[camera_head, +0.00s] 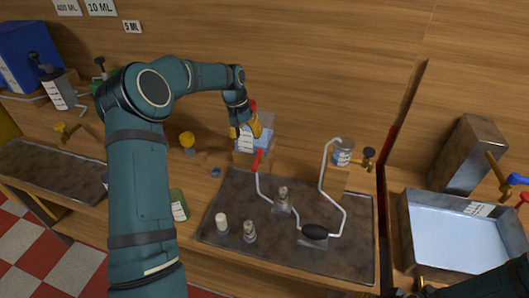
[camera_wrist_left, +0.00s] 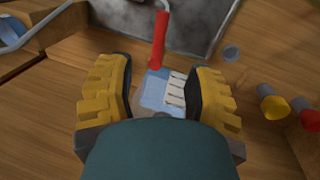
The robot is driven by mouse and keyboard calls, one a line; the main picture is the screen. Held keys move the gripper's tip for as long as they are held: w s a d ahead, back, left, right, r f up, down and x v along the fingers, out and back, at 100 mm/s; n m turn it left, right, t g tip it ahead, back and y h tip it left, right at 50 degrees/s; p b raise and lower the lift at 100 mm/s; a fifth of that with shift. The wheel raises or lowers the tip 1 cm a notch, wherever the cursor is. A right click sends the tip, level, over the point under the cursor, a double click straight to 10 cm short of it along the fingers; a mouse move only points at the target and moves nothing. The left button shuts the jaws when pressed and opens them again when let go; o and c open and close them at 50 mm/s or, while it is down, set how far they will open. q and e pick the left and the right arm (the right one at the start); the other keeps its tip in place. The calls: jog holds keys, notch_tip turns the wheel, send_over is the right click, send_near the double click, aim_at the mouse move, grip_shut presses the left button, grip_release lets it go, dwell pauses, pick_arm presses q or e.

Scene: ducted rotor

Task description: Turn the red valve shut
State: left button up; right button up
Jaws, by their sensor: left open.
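A red handle (camera_head: 257,160) sits at the end of a bent grey tube, near the back left of the dark tray. It also shows in the left wrist view (camera_wrist_left: 159,42), just beyond the fingers. Another red part (camera_wrist_left: 311,119) is at that view's right edge; I cannot tell which red part is the valve. My left gripper (camera_head: 245,130) is open, with yellow fingers, above and behind the tray. In the wrist view a clear container with blue content and white marks (camera_wrist_left: 165,90) shows between its fingers (camera_wrist_left: 160,98). Part of my right arm shows at the bottom right; its jaws are unclear.
The dark tray (camera_head: 290,258) holds small posts, a black knob (camera_head: 315,232) and tubing. A metal sink (camera_head: 405,235) with pale blue inside stands at right. A yellow knob (camera_head: 187,140) stands left of the gripper. A blue box (camera_head: 30,52) is at far left.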

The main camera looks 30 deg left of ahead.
aim_at(255, 162)
pick_arm(q)
jog(key=f, duration=0.4)
jog(key=d+f, duration=0.1)
jog(key=f, duration=0.3)
jog(key=w+d+f, duration=0.1)
jog(key=f, duration=0.4)
jog(key=shift+d+f, duration=0.1)
jog(key=shift+d, duration=0.05)
grip_shut()
